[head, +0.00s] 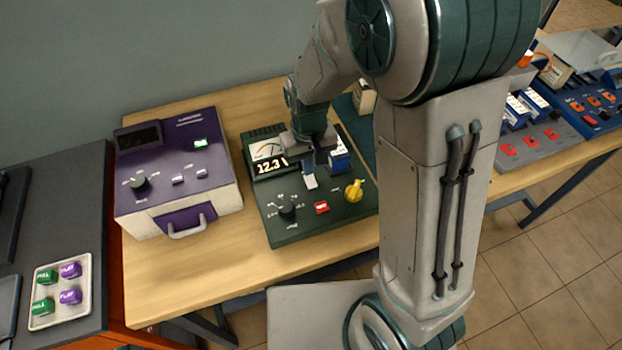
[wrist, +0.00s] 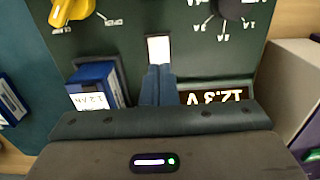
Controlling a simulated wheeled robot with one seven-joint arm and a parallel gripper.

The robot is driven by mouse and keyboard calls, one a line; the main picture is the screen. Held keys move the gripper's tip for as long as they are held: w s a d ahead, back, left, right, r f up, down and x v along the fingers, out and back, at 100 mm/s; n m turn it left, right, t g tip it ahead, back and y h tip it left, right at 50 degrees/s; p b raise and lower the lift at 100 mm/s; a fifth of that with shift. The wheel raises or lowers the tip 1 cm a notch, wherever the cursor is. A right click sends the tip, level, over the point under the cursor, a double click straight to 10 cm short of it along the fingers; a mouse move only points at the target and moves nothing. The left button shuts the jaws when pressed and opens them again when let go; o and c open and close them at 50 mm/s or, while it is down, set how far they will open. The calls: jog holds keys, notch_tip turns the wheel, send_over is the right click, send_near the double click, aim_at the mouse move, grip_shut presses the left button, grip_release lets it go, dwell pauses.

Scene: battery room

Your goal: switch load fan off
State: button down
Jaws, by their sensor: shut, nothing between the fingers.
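A dark green tester panel (head: 290,230) lies on the wooden bench. It has a lit 12.3 V display (head: 270,166), a black dial (head: 288,211), a red switch (head: 321,207) and a yellow knob (head: 354,190). A small white plate or switch (head: 310,181) sits near its middle and also shows in the wrist view (wrist: 159,48). I cannot read which control is the load fan's. My gripper (head: 308,168) is shut and empty over the panel. In the wrist view its fingertips (wrist: 158,72) are right at the white piece's edge; contact is unclear.
A blue battery (wrist: 94,86) sits in the panel beside my fingers. A purple-topped device (head: 175,160) stands left of the panel. A tray (head: 85,312) of green and purple blocks is at lower left. More panels (head: 530,145) stand at right, partly behind my arm.

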jog(key=shift+f+b, duration=0.75)
jog(key=shift+f, duration=0.2)
dwell(0.5)
jog(key=shift+r, duration=0.1)
jog(key=shift+r+p, duration=2.6)
jog(key=shift+r, duration=0.9)
jog(key=s+d+r+m+t, duration=0.3)
jog(key=s+d+r, duration=0.9)
jog(key=r, duration=0.2)
jog(key=shift+s+r+t, duration=0.2)
jog(key=shift+s+t, duration=0.15)
jog(key=shift+t, duration=0.05)
